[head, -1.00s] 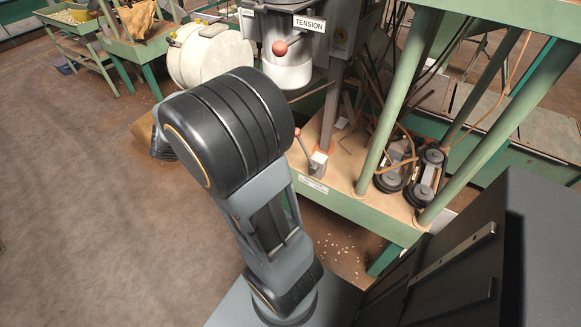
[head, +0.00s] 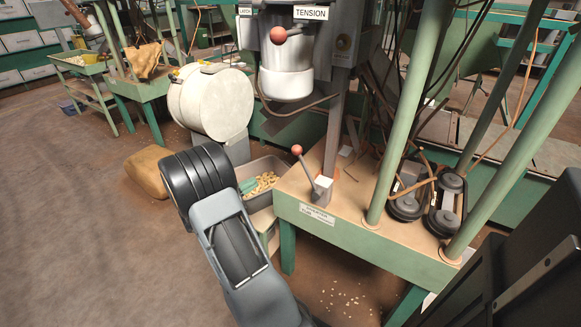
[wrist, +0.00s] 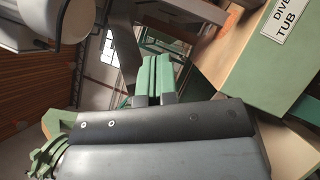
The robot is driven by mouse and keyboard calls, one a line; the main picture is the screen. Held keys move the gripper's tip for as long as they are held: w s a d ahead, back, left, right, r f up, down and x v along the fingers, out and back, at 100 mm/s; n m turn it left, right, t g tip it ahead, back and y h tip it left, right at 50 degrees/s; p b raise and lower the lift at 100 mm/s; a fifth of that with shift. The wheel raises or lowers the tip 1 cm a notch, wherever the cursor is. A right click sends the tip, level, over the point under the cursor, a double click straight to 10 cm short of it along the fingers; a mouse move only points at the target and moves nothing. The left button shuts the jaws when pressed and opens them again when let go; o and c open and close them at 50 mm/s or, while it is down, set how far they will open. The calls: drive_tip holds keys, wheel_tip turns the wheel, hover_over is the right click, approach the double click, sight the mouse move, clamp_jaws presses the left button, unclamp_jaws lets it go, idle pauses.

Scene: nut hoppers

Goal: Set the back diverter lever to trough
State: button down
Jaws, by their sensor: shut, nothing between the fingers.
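A diverter lever with a red ball knob (head: 297,150) stands on a small box (head: 322,190) at the near left corner of a green-edged bench. Its handle tilts up and to the left in the head view. A white plate (head: 317,214) is on the bench edge below it. In the wrist view this plate (wrist: 285,20) reads "DIVE…" and "TUB", partly cut off. My gripper (wrist: 156,77) has its green fingers together with nothing between them. In the head view the green fingers (head: 250,185) show left of the lever, apart from it, in front of a grey tub.
The grey tub (head: 270,166) holds nuts beside the bench. Another red knob (head: 279,35) is on the machine above, near the "TENSION" plate (head: 311,13). A white drum (head: 212,100) and brown sack (head: 148,171) stand left. Green posts (head: 405,120) and pulleys (head: 448,195) are right.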

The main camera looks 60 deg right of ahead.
sight(307, 171)
drive_tip(key=s+b+x, duration=0.1)
drive_tip(key=x, duration=0.5)
drive_tip(key=s+a+r+b+x, duration=0.1)
drive_tip(key=x, duration=0.5)
drive_tip(key=shift+s+r+b, duration=0.2)
drive_tip(key=shift+s+b, duration=0.1)
